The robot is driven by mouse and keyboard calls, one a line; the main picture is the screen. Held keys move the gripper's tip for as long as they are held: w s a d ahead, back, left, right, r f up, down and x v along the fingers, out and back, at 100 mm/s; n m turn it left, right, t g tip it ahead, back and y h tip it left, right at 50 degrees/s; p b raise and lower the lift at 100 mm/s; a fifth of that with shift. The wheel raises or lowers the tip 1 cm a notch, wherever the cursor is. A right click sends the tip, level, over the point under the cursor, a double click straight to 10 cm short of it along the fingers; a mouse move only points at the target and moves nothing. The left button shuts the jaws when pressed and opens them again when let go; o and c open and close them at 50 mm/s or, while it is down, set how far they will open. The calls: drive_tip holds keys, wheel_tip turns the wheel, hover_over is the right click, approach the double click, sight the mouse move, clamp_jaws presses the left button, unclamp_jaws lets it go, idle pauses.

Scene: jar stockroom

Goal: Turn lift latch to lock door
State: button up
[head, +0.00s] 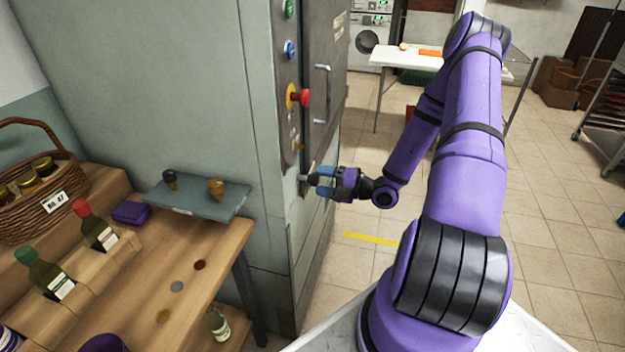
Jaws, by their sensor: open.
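A tall grey-green cabinet (225,80) has a door (325,45) on its right face, with a vertical bar handle (325,95). The door looks closed. A small metal piece that looks like the lift latch (304,178) sits low on the front edge, below the buttons. My gripper (314,178) points left at it, with blue fingers and open jaws. The fingertips are at or very near the latch and partly cover it. I cannot tell whether they touch it, or how the latch is turned.
A red knob (304,97) on a yellow base sticks out above my gripper, with blue (290,50) and green (290,8) buttons higher up. A wooden bench (185,275) with bottles and a basket (40,190) stands left. The tiled floor (540,230) right of my arm is clear.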

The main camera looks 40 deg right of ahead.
drive_tip(key=v, duration=0.6)
drive_tip(key=shift+s+d, duration=0.25)
drive_tip(key=shift+s, duration=0.1)
